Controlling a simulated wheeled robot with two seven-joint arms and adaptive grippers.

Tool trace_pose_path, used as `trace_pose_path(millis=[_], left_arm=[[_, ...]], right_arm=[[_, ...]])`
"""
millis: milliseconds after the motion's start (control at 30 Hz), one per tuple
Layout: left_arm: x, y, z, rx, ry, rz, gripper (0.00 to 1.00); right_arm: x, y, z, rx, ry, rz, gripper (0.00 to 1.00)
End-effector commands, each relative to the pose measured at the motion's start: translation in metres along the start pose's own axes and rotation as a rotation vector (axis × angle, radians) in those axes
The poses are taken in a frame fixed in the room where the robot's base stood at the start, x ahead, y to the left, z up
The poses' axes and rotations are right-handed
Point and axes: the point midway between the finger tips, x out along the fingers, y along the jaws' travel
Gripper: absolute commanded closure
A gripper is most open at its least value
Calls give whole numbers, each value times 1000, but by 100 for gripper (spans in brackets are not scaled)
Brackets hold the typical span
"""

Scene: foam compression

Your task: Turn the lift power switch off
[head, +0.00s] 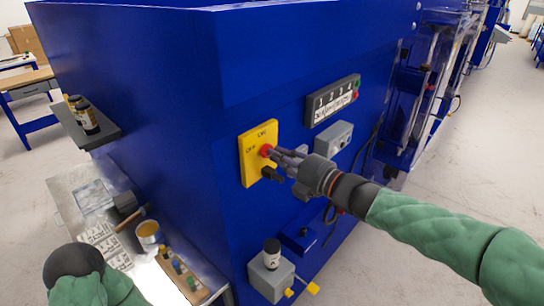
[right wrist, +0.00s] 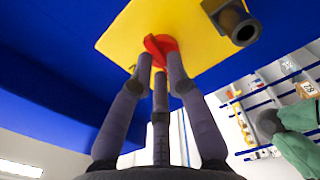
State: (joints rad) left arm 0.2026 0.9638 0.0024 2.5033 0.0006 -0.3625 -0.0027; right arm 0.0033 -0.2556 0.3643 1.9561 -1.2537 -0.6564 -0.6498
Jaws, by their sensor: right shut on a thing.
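The lift power switch is a red rotary knob (head: 266,150) on a yellow plate (head: 250,163) marked ON and OFF, mounted on the side of the blue machine. My right gripper (head: 277,153) is at the knob, its fingers shut around it. In the right wrist view the fingertips (right wrist: 160,62) close on the red knob (right wrist: 160,46), and the yellow plate (right wrist: 115,42) lies behind. The fingers partly hide the knob, so its exact setting is hard to read. A dark part like a padlock (head: 271,174) sits at the plate's lower edge.
A control panel with several buttons (head: 333,101) and a grey box (head: 333,139) are right of the plate. Another grey box (head: 271,275) with yellow levers is below. A bench (head: 75,190) with a can and tools stands at lower left.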

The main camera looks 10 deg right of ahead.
Motion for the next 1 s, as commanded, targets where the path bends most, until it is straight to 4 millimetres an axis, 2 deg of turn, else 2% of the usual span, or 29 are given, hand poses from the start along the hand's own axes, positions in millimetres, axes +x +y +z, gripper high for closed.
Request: trace_pose_path(millis=[33, 500, 833, 867, 1000], left_arm=[[4, -2, 0, 0, 0, 0, 60], [22, -8, -1, 0, 0, 0, 60], [23, -8, -1, 0, 0, 0, 60], [23, -8, -1, 0, 0, 0, 60], [23, -8, -1, 0, 0, 0, 60]], right_arm=[[2, -12, -3, -10, 8, -17, 100], [2, -12, -4, -152, 9, -16, 100], [2, -10, -4, -173, 10, -16, 100], [2, -10, -4, -173, 10, -16, 80], [2, -9, -3, -173, 8, -15, 41]])
